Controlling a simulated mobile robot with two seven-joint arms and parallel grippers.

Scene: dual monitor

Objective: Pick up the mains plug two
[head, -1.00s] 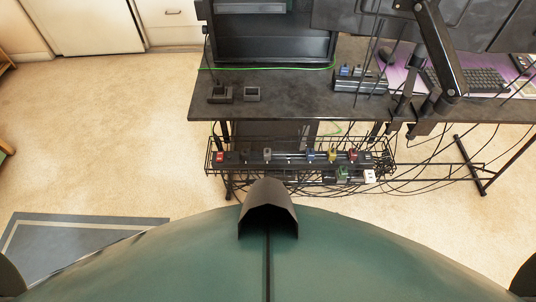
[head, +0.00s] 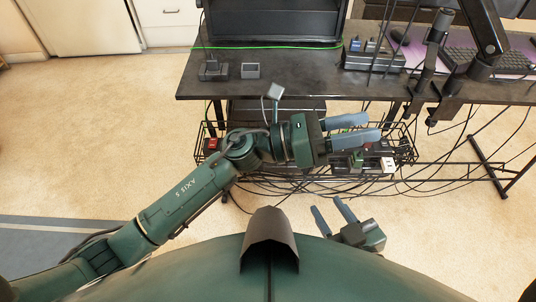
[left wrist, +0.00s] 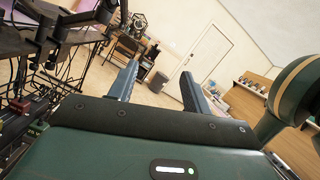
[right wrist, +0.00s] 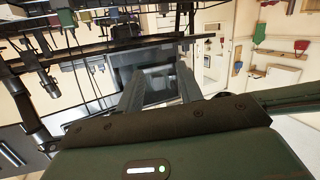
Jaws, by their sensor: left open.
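Several plugs sit in a wire basket (head: 300,178) under the desk. In the head view I see a red plug (head: 211,144) at its left, and a green plug (head: 357,160) and a white plug (head: 388,164) at its right. My left arm hides those between; I cannot tell which is mains plug two. My left gripper (head: 376,126) is open and empty, its fingers pointing right above the basket's right part. My right gripper (head: 326,206) is lower in the head view, in front of the basket, open and empty. Its fingers (right wrist: 160,85) are apart in the right wrist view.
The black desk (head: 300,85) overhangs the basket and carries a small dark box (head: 250,71), a power block (head: 372,56) and a monitor arm (head: 484,40). Loose cables hang around the basket. The carpet (head: 100,125) at the left is clear.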

